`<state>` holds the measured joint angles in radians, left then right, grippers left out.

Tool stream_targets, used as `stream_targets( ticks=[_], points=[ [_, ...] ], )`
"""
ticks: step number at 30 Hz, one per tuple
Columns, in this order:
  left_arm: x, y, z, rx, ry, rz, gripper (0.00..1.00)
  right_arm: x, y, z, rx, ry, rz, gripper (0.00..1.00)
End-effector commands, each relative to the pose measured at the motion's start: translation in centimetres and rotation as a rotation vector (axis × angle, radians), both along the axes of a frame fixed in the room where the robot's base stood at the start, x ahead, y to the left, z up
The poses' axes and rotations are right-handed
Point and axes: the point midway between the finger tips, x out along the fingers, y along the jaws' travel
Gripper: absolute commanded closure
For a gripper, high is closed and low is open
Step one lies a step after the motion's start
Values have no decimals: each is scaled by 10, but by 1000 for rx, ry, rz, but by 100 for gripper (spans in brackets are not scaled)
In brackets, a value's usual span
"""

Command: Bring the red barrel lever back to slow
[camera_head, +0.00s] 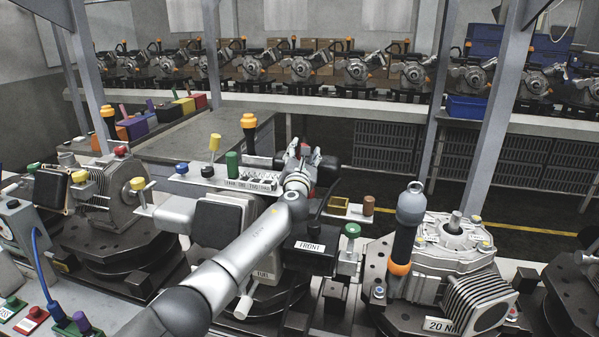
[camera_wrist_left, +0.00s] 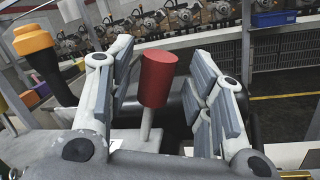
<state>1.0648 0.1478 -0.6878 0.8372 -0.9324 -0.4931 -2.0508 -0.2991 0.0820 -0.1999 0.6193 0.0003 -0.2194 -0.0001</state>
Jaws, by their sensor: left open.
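The red barrel lever (camera_wrist_left: 157,78) stands on a pale stem in the left wrist view, leaning slightly to the right at the top. My left gripper (camera_wrist_left: 163,88) is open, with its grey-padded fingers on either side of the red barrel. There is a gap on both sides, wider on the right. In the head view my left gripper (camera_head: 303,152) reaches the back of the central fixture and mostly hides the lever. The lever's slow mark cannot be made out. My right gripper is not in view.
A black handle with an orange cap (camera_wrist_left: 35,45) stands left of the gripper. In the head view, a green knob (camera_head: 233,164) and a yellow-topped lever (camera_head: 214,146) stand left of it. A black box marked FRONT (camera_head: 310,245) lies nearer, below the gripper.

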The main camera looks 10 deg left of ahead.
Motion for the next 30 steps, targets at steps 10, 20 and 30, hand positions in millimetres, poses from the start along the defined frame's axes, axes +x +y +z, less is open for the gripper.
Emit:
stream_targets(
  ticks=[10,20,30],
  points=[
    [-33,-3,-6,1,1,-2,52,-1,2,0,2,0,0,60],
    [-72,-8,-12,2,3,-2,52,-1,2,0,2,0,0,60],
    [-102,-11,-16,2,4,0,52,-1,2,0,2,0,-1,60]
  ],
)
